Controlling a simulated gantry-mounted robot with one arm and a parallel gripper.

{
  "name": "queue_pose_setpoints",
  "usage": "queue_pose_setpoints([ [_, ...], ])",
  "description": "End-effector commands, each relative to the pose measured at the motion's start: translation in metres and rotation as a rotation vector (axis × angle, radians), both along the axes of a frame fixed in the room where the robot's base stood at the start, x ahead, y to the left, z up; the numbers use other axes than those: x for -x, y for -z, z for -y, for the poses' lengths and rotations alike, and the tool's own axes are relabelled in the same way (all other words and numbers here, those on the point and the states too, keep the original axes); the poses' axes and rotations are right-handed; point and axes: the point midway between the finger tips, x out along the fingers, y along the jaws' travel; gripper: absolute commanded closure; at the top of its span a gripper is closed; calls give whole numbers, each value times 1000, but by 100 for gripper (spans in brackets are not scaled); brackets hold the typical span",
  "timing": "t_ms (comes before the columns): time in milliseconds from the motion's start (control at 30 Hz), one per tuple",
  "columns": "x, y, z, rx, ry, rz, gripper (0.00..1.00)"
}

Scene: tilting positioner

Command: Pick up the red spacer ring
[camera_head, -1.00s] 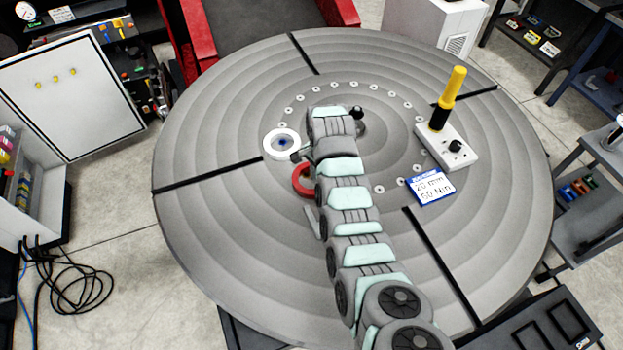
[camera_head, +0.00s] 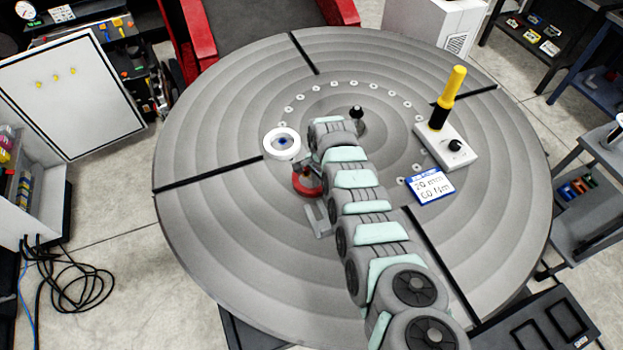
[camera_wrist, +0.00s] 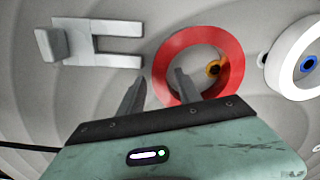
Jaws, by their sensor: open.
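The red spacer ring (camera_head: 306,190) lies on the round grey table, left of my arm and partly hidden by my wrist in the head view. My gripper (camera_wrist: 160,80) is open and empty. The ring's left wall lies between the two fingertips in that view. The right finger overlaps the hole and the left finger is outside the ring. I cannot tell how high the tips are above the table.
A white ring with a blue centre (camera_head: 282,144) stands close beside the red ring. A grey forked piece (camera_head: 317,220) lies on the near side. A white block with a yellow-black handle (camera_head: 446,138) and a label card (camera_head: 430,186) are at right. Dark slots cross the table (camera_head: 215,235).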

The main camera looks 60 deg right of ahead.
Motion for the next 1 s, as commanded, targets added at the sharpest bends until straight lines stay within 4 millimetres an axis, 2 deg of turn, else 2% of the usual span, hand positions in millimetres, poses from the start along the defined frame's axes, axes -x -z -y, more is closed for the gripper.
queue_pose_setpoints([
  [67, 0, 0, 0, 0, 0, 0, 59],
  [567, 0, 0, 0, 0, 0, 0, 100],
  [1000, 0, 0, 0, 0, -1, 0, 100],
])
